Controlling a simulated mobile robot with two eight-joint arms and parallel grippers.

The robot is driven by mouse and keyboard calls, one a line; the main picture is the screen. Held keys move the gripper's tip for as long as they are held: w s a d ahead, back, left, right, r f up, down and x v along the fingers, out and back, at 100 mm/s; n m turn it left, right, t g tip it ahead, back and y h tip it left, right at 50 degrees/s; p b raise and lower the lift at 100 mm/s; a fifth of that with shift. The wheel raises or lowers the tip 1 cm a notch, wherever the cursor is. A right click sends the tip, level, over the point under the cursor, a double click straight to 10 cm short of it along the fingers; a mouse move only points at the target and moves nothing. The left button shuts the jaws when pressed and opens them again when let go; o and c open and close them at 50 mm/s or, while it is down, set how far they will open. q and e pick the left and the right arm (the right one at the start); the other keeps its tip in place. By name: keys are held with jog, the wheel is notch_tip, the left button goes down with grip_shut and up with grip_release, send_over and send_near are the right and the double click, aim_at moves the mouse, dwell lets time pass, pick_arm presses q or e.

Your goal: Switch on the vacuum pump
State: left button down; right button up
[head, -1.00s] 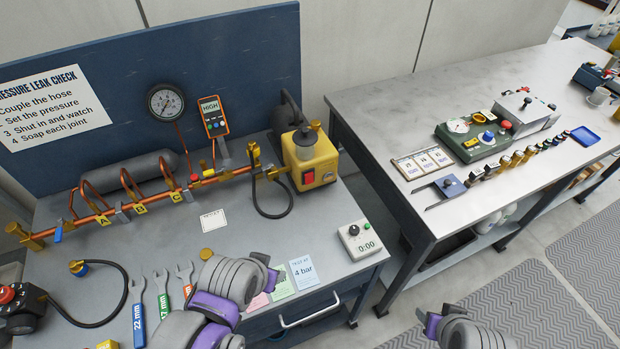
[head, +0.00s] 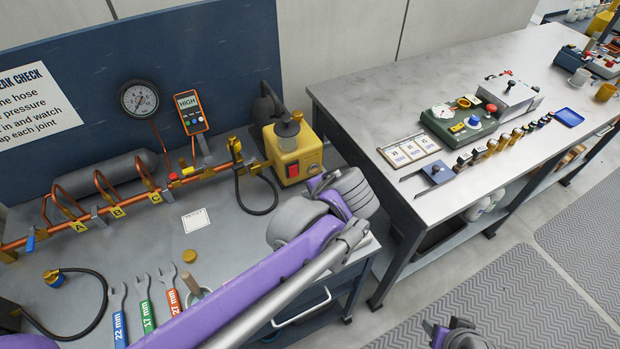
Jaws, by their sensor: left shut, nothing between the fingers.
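The vacuum pump is a yellow box (head: 288,146) with a grey-black motor (head: 265,112) behind it, on the left bench. A red rocker switch (head: 292,170) is on its front face; its position is too small to tell. My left gripper (head: 316,182) is shut and empty, just in front of the pump, close to the lower right of the switch. I cannot tell whether it touches the pump. My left arm crosses the bench's front right part and hides what lies under it. My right gripper (head: 432,328) is low over the floor, away from both benches; its opening is unclear.
A black hose (head: 262,212) loops beside the pump. Copper pipework (head: 130,200), a gauge (head: 139,98) and a "HIGH" meter (head: 190,112) stand to the left. Several wrenches (head: 146,305) lie at the front. The right bench (head: 370,95) stands across a gap.

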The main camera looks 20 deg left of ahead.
pick_arm(q)
jog(key=shift+w+d+r+m+t+y, duration=0.15)
jog(key=shift+w+d+m, duration=0.1)
jog(key=shift+w+d, duration=0.25)
jog(key=shift+w+d+r+m+t+y, duration=0.15)
jog(key=shift+w+d+m, duration=0.15)
jog(key=shift+w, duration=0.3)
jog(key=b, duration=0.1)
send_near(295, 176)
notch_tip(295, 176, down, 4)
jog(key=w+a, duration=0.2)
jog(key=a, duration=0.1)
jog(key=shift+w+f, duration=0.3)
jog(key=shift+w, duration=0.1)
jog(key=shift+w+a, duration=0.1)
jog(key=shift+a, duration=0.05)
